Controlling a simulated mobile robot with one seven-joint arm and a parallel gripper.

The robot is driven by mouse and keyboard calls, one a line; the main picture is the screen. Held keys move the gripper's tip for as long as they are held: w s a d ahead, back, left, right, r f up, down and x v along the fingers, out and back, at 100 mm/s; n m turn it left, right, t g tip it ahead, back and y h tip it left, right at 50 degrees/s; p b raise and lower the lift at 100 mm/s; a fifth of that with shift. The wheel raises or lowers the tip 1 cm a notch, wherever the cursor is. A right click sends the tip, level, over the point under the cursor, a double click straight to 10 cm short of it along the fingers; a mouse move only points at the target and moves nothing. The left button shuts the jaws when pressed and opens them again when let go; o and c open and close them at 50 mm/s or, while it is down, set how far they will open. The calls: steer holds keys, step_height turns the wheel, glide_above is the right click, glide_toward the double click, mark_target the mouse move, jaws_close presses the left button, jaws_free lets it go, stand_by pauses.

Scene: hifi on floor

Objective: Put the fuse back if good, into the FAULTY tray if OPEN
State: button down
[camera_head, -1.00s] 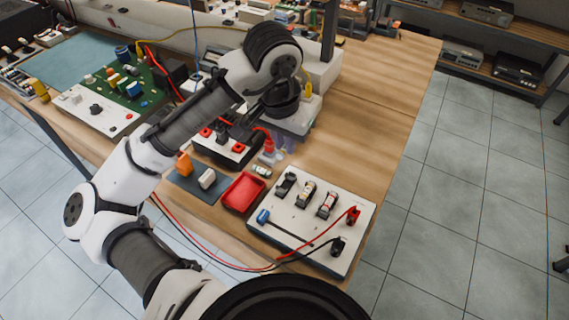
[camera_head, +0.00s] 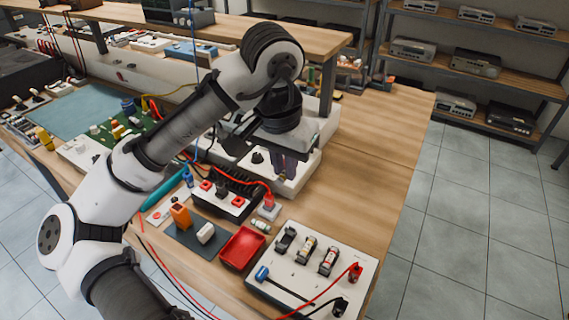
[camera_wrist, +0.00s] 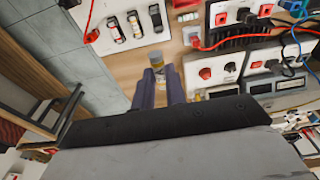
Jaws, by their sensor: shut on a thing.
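My gripper (camera_head: 285,168) hangs with its purple-grey fingers pointing down, above the bench behind the fuse board. In the wrist view, the fingertips (camera_wrist: 157,70) are shut on a small fuse (camera_wrist: 157,61), seen only in part; the head view hides it. The white fuse board (camera_head: 300,290) has three black holders. The left holder (camera_head: 286,239) looks empty. The middle holder (camera_head: 307,249) and right holder (camera_head: 328,261) each carry a fuse. A red tray (camera_head: 241,249) lies left of the board and looks empty; no label is readable.
A small pale cylinder (camera_head: 260,225) lies behind the tray. A clear block with a red plug (camera_head: 268,204) stands near it. A socket box (camera_head: 222,200) and dark mat (camera_head: 196,240) are to the left. Bare wood (camera_head: 370,190) is free at right.

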mark_target(284, 173)
steer(key=shift+r+p, duration=3.6)
steer(key=shift+r, duration=0.2)
steer(key=shift+f, duration=0.1)
